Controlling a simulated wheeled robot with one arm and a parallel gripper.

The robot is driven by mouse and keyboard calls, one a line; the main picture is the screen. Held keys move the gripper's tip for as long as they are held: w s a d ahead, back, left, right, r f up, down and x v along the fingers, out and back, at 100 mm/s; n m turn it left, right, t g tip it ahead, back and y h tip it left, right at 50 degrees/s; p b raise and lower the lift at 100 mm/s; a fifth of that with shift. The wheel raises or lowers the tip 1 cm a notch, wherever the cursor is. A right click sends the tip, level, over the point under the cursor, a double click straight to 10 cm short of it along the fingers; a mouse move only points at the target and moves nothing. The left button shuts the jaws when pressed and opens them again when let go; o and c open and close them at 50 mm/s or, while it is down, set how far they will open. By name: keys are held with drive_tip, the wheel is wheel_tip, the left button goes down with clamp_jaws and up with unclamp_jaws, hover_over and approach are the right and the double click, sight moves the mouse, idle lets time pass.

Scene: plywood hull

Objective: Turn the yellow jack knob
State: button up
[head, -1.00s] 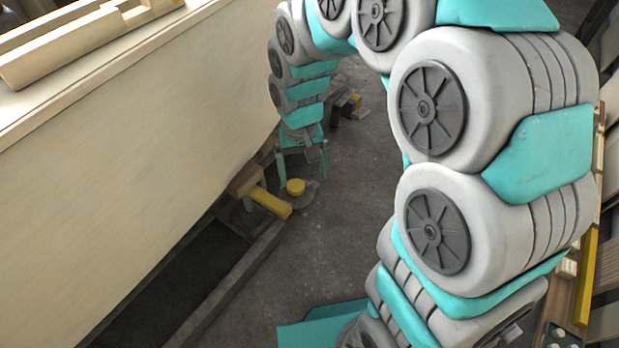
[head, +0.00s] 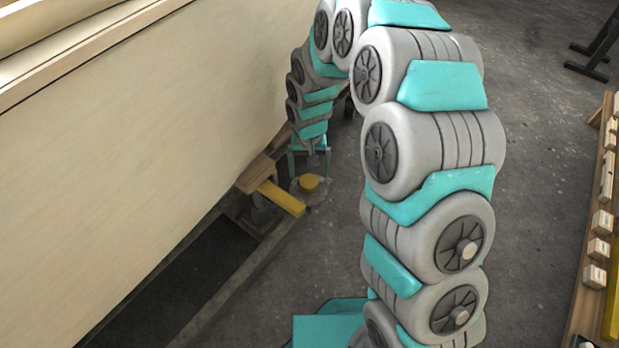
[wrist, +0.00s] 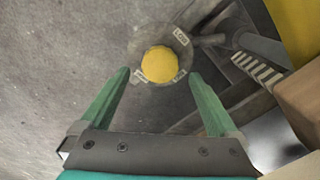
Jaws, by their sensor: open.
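The yellow jack knob (head: 309,183) is a round knob on a grey disc low beside the hull, near the floor. In the wrist view the knob (wrist: 160,64) lies beyond my fingertips, roughly midway between them, with small labels on the disc around it. My gripper (wrist: 158,76) is open, its two green fingers apart and nothing between them. In the head view my gripper (head: 308,160) points down just above and behind the knob. It does not appear to touch the knob.
The pale plywood hull (head: 130,150) fills the left side. A yellow-ended wooden block (head: 280,198) juts out beside the knob. A dark metal rail (head: 235,275) runs along the floor. A wooden rack with blocks (head: 590,250) stands at right. Open concrete floor lies between.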

sight(309, 180)
drive_tip(key=shift+f, duration=1.95)
drive_tip(key=c, duration=1.4)
drive_tip(key=shift+r+n, duration=0.1)
drive_tip(key=shift+n, duration=0.2)
drive_tip(key=n+p, duration=0.2)
drive_tip(key=n, duration=0.1)
drive_tip(key=shift+r+n, duration=0.1)
drive_tip(key=shift+n, duration=0.3)
drive_tip(key=n+p, duration=0.2)
drive_tip(key=n, duration=0.2)
drive_tip(key=shift+n, duration=0.3)
drive_tip(key=n+p, duration=0.3)
drive_tip(key=n, duration=0.2)
drive_tip(key=shift+n+p, duration=0.75)
drive_tip(key=shift+n, duration=1.15)
